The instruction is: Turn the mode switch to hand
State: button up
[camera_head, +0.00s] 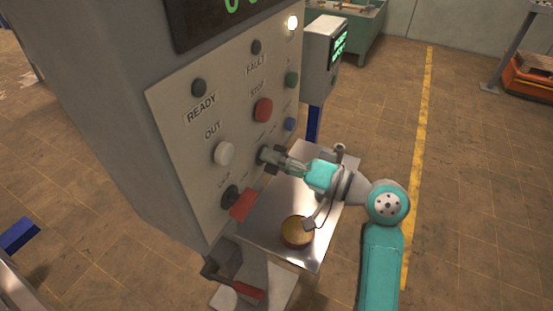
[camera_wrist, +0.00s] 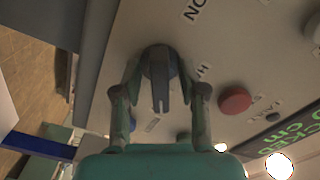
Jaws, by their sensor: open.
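The mode switch looks to be the dark rotary knob (camera_wrist: 158,66) on the pale panel, with a grey bar-like grip. It also shows in the head view (camera_head: 263,154), partly hidden by my gripper. My gripper (camera_head: 272,157) is at the panel front, facing the knob. In the wrist view my gripper (camera_wrist: 160,84) is open, with one finger on each side of the knob's grip. I cannot tell whether the fingers touch it. A label beginning with H (camera_wrist: 203,70) sits beside the knob; the rest is hard to read.
A red button (camera_head: 263,110) and a white button (camera_head: 223,152) sit near the knob on the panel (camera_head: 180,125). A red-handled switch (camera_head: 241,204) is lower left. A metal shelf (camera_head: 262,222) below carries a round brass-coloured piece (camera_head: 297,231).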

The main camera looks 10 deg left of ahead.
jog(key=shift+c, duration=0.3)
grip_shut()
jog(key=shift+n, duration=0.3)
jog(key=n, duration=0.5)
jog(key=shift+n, duration=0.3)
jog(key=n, duration=0.5)
jog(key=shift+n, duration=0.3)
jog(key=shift+o, duration=0.3)
grip_release()
